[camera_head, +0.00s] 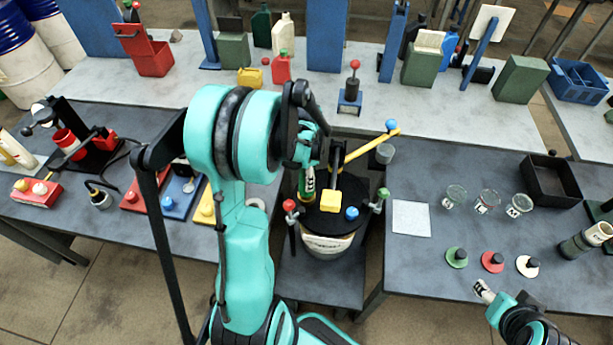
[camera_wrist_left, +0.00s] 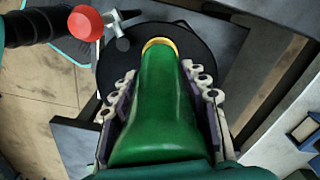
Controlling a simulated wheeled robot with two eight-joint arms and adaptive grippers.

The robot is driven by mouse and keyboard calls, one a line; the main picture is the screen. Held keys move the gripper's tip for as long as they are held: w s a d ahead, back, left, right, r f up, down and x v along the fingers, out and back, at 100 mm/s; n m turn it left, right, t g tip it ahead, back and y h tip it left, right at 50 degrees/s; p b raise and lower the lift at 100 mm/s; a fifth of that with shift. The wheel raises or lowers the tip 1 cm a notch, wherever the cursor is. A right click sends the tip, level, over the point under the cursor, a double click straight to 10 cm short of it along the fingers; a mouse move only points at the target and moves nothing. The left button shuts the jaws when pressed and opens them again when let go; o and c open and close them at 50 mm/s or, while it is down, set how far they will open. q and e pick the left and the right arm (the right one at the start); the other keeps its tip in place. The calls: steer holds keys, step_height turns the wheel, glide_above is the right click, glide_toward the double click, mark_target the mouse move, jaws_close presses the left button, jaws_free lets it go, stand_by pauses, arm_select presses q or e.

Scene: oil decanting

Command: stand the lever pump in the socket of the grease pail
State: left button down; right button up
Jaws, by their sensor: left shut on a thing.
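The lever pump has a green barrel (camera_wrist_left: 158,110) that fills the middle of the left wrist view and ends in a gold ring (camera_wrist_left: 160,44). My left gripper (camera_wrist_left: 165,82) is shut around this barrel, one finger on each side. In the head view, the barrel (camera_head: 309,180) is partly hidden by my arm, and a yellow lever (camera_head: 370,145) with a blue ball slants up to the right. The grease pail (camera_head: 327,246) stands below, with a black lid (camera_wrist_left: 205,62). The gold ring is over the lid; I cannot tell whether it is in the socket. My right gripper (camera_head: 484,291) is at lower right, its fingers unclear.
Knobbed clamps surround the pail: a red knob (camera_head: 289,205), a blue knob (camera_head: 352,213) and a green knob (camera_head: 383,193). A grey cup (camera_head: 385,153) stands close to the lever. Tables with small parts flank the pail. A white square (camera_head: 411,218) lies to its right.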

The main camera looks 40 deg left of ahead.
arm_select(q)
steer(key=shift+f+b, duration=0.8)
steer(key=shift+f, duration=0.1)
steer(key=c, duration=0.7)
jaws_free()
step_height(320, 180, up, 12)
steer(key=shift+s, duration=0.1)
